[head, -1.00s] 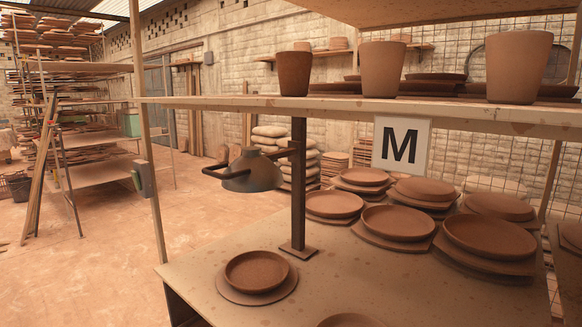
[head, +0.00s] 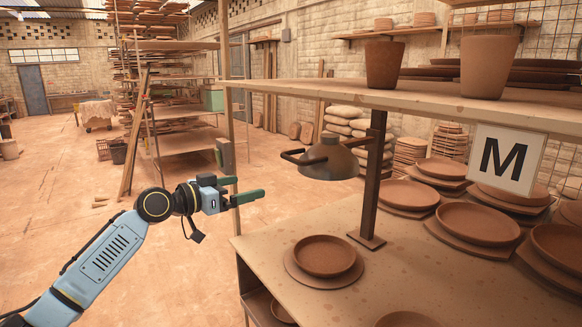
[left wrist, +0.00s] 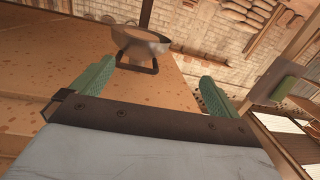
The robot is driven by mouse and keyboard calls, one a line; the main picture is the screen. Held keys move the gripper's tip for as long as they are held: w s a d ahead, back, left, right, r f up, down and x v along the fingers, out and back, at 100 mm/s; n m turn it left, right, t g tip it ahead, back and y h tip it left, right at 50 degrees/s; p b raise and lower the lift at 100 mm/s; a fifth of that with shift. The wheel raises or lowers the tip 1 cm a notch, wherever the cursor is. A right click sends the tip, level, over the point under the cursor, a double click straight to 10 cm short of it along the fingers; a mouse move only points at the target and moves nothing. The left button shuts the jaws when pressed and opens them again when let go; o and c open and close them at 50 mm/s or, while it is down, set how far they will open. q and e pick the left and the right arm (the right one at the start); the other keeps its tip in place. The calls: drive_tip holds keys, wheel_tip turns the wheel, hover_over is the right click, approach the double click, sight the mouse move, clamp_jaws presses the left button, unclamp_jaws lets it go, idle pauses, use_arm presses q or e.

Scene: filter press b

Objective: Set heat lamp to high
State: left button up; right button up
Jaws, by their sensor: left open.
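The heat lamp (head: 330,158) is a dark metal shade with a dark handle, held on a brown post (head: 372,185) above the lower shelf. In the left wrist view the lamp (left wrist: 145,40) shows at the top, with its handle (left wrist: 137,66) facing my gripper. My left gripper (head: 248,189) is open and empty, left of the lamp and a little lower, apart from it. Its two green fingers (left wrist: 155,88) are spread in the left wrist view, with the handle beyond and between them. No marked lamp setting can be read. My right gripper is out of view.
A reddish dish (head: 324,256) on a round board sits on the lower shelf (head: 290,225) below the lamp. A wooden upright (head: 229,120) with a grey-green box (head: 224,155) stands close behind my left gripper. A sign marked M (head: 503,158) hangs at right. Open floor lies left.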

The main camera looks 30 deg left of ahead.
use_arm(q)
drive_tip(key=m+h, duration=0.1)
approach(288, 159)
drive_tip(key=v, duration=0.3)
drive_tip(key=p+x, duration=0.3)
drive_tip(key=x, duration=0.9)
drive_tip(key=shift+w+d+r, duration=0.1)
drive_tip(key=shift+d, duration=0.05)
drive_tip(key=shift+w+d, duration=0.25)
drive_tip(key=shift+w, duration=0.4)
